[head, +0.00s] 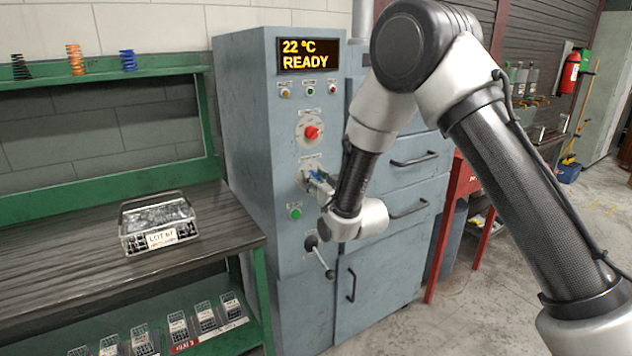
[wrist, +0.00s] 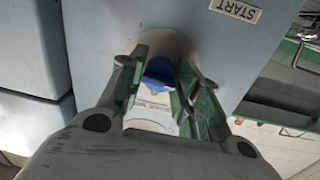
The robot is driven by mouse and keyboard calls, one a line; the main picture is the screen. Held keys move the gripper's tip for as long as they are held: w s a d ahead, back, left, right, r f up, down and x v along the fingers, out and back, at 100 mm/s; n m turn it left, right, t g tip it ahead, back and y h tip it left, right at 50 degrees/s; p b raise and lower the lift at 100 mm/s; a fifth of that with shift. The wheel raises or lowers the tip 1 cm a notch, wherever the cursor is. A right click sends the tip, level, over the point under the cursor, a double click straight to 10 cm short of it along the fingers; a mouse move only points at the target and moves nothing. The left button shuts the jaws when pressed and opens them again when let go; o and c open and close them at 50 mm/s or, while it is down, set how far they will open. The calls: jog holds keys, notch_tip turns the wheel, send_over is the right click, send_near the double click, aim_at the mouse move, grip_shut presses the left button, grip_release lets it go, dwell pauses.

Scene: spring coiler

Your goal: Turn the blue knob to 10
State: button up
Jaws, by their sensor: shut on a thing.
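The blue knob (wrist: 160,73) sits on a pale round dial on the front of the grey-blue machine (head: 240,150). In the head view a bit of the blue knob (head: 316,174) shows beside my gripper (head: 320,181), which reaches it from the right. In the wrist view my gripper (wrist: 163,85) has its two green-padded fingers on either side of the knob, shut on it. The dial's numbers and the knob's setting cannot be read, since the fingers cover much of the dial.
A red knob (head: 312,132) is above the blue one and a green button (head: 295,213) is below it. A black crank handle (head: 319,256) juts out lower down. A display (head: 309,55) reads "22 °C READY". A wire basket (head: 158,224) stands on the bench at left.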

jog(key=m, duration=0.6)
jog(key=shift+m+g, duration=0.3)
dwell(0.5)
jog(key=o, duration=1)
jog(key=v, duration=1.2)
